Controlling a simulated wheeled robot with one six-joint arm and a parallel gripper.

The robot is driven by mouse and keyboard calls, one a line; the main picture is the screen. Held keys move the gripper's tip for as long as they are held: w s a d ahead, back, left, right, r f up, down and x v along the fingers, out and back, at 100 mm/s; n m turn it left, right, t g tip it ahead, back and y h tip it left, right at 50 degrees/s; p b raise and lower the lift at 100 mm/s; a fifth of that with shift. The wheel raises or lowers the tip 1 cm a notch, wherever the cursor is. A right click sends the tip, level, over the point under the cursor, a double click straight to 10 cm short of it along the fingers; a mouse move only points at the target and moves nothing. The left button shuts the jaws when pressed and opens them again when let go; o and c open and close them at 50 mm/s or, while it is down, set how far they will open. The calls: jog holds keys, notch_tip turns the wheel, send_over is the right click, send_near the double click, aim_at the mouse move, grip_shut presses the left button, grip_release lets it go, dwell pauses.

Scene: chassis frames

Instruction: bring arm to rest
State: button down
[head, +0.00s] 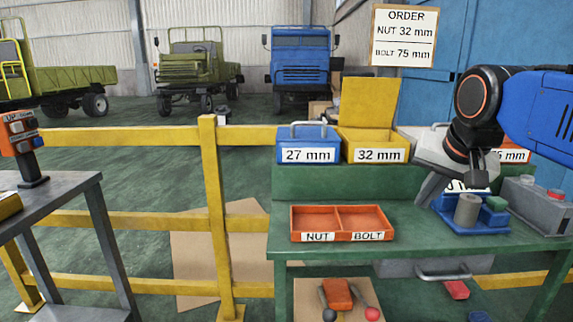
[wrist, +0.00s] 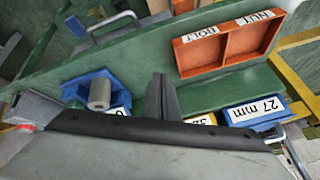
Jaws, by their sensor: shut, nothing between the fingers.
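My arm reaches in from the right in the head view. My gripper (head: 430,190) hangs over the right part of the green workbench (head: 430,230), pointing down and left. Its dark fingers (wrist: 162,98) are together and hold nothing in the wrist view. The bin and the cylinder also show in the wrist view (wrist: 99,93). The arm covers part of the right-hand labelled box.
An orange tray (head: 338,208) with empty NUT and BOLT compartments sits on the bench. Behind it stand a closed blue 27 mm box (head: 308,136) and a yellow 32 mm box (head: 375,136) with its lid up. A grey container (head: 540,207) stands right. A yellow fence (head: 150,138) runs behind.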

jog(key=s+f+n, duration=0.2)
jog(key=s+f, duration=0.5)
jog(key=f, duration=0.3)
jog(key=s+f+n+g, duration=0.1)
jog(key=s+f+n, duration=0.2)
jog(key=s+f, duration=0.5)
notch_tip(320, 180, down, 4)
jog(key=shift+d+r, duration=0.15)
jog(key=shift+r, duration=0.05)
